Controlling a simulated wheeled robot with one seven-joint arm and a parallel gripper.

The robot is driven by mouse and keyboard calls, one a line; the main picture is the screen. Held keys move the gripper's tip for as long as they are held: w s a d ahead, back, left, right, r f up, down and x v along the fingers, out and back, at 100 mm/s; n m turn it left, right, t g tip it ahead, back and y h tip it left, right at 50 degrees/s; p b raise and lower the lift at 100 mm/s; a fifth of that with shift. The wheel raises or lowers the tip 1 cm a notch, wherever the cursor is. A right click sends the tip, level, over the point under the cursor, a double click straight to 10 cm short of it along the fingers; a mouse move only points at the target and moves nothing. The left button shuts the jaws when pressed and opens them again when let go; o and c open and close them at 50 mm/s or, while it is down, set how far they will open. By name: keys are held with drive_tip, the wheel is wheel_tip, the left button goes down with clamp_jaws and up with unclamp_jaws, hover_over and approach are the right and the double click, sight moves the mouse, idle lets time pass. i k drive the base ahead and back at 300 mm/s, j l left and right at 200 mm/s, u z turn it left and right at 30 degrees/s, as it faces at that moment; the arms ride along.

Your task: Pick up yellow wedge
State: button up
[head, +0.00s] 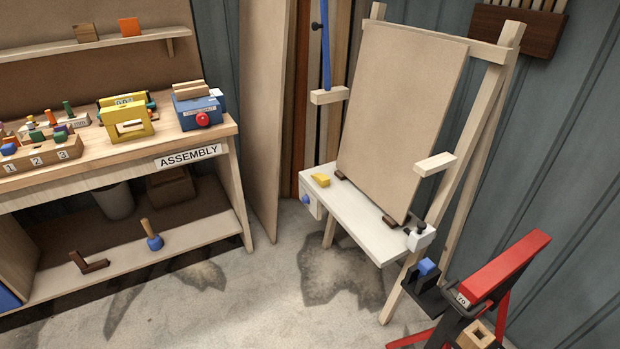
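The yellow wedge (320,180) is a small yellow piece lying on the left end of a white shelf (352,216). The shelf belongs to a wooden easel-like stand holding a large brown board (402,112). The wedge lies to the left of the board's lower left corner, near a small dark brown block (341,174). Nothing covers the wedge. My gripper is not in view.
An assembly workbench (190,152) with a yellow device (128,122) and a blue device (197,108) stands at left. A red-topped stand (505,263) is at lower right. A wooden arm (329,96) juts above the wedge. Concrete floor (240,290) in front is open.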

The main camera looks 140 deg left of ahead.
sight(323, 180)
drive_tip(key=u, duration=4.35)
drive_tip(key=i+j, duration=0.45)
drive_tip(key=i, duration=0.2)
drive_tip(key=i+j+z, duration=0.1)
drive_tip(key=i+j, duration=0.35)
drive_tip(key=i, duration=0.2)
drive_tip(key=i+j, duration=0.5)
drive_tip(key=i, duration=0.1)
